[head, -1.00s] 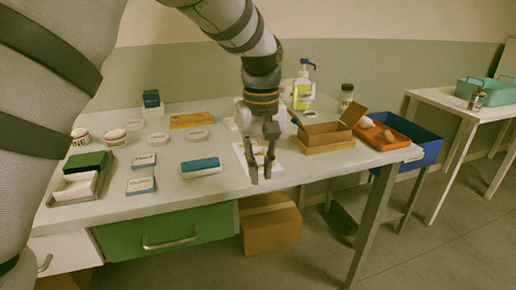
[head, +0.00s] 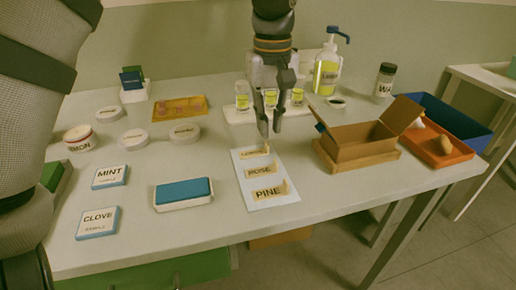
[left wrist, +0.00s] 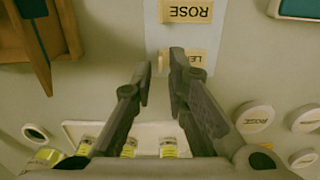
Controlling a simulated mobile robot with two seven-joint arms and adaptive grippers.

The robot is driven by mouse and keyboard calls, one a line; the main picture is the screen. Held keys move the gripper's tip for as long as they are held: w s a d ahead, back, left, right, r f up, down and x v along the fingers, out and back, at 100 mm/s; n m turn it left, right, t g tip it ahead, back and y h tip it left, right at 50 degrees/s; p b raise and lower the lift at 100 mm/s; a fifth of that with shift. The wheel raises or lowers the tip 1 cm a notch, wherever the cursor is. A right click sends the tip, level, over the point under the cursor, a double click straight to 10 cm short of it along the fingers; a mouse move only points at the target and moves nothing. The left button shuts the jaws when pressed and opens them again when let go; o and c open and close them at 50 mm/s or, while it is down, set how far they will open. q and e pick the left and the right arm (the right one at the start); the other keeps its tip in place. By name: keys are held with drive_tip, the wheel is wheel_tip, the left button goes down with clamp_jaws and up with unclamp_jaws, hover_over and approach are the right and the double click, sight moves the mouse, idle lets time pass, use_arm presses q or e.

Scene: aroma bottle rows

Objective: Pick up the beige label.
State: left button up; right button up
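Three beige labels lie in a column on a white sheet (head: 244,183): a far one (head: 256,152) whose text is partly unclear, ROSE (head: 259,170) in the middle and PINE (head: 268,193) nearest. My left gripper (head: 270,131) points down just above the far label, open and empty in the head view. In the left wrist view the gripper (left wrist: 160,68) has its fingers apart. The far label, reading "LE", shows there (left wrist: 187,59), partly hidden by a finger; ROSE (left wrist: 186,12) is beyond the fingertips. My right gripper is not in view.
Small yellow-labelled bottles stand on a white rack (head: 237,117) behind the gripper. An open cardboard box (head: 358,142) is close on the right. A blue-topped eraser (head: 183,193), MINT (head: 110,175) and CLOVE (head: 98,222) blocks and round lids (head: 185,132) lie left.

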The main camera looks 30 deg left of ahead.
sight(268, 146)
use_arm(q)
wheel_tip(268, 146, down, 6)
drive_tip(key=shift+w+a+r, duration=0.1)
clamp_jaws()
drive_tip(key=shift+r, duration=0.1)
